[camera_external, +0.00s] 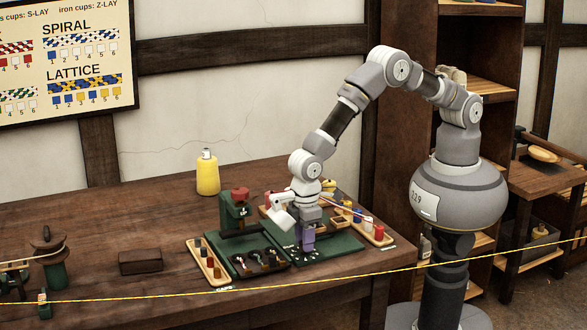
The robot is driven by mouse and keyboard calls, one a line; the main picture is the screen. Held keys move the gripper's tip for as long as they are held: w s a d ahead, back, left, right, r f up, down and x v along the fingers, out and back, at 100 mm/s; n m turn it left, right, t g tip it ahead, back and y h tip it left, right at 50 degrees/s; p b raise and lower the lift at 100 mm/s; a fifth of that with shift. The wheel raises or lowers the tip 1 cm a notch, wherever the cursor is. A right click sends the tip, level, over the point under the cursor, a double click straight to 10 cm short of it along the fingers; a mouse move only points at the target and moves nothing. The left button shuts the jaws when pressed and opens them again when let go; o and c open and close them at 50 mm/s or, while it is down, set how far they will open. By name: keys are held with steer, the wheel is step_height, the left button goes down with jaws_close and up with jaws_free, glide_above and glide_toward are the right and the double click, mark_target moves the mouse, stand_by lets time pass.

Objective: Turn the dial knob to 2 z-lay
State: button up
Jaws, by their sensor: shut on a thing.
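My gripper (307,247) points straight down at the right part of the green board (340,246) on the bench. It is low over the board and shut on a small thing. A purple part shows at its lower end; I cannot tell whether this is the fingers or what they hold. I cannot make out the dial knob or its marks; the gripper covers that spot. White marks show on the board just in front of the gripper.
A green post with a red top (240,194) stands left of the gripper. A dark tray of hooks (262,261), a wooden cup rack (206,262) and a rack of colored spools (372,231) are close by. A yellow rope (150,298) crosses in front.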

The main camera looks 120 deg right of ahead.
steer(key=shift+w, duration=0.1)
steer(key=o, duration=1)
steer(key=shift+o, duration=0.2)
step_height(320, 180, up, 8)
steer(key=shift+f+p, duration=0.1)
steer(key=shift+p, duration=1)
steer(key=w+d+r+t+b, duration=0.15)
steer(key=r+t, duration=0.25)
steer(key=r, duration=1.3)
steer(key=w+d+r+t+b, duration=0.15)
steer(key=r+t, duration=0.25)
steer(key=r, duration=1.2)
steer(key=s+d+r+t, duration=0.1)
steer(key=s+r+t, duration=0.1)
steer(key=s+r, duration=0.4)
steer(key=s+d+r+t, duration=0.2)
steer(key=s+r, duration=0.5)
steer(key=r, duration=0.7)
steer(key=s+d+r+t+b, duration=0.1)
steer(key=s+d+r+t, duration=0.1)
steer(key=s+r, duration=0.4)
step_height(320, 180, up, 4)
steer(key=shift+s+r+t, duration=0.2)
steer(key=shift+s+t, duration=0.1)
steer(key=shift+t, duration=0.4)
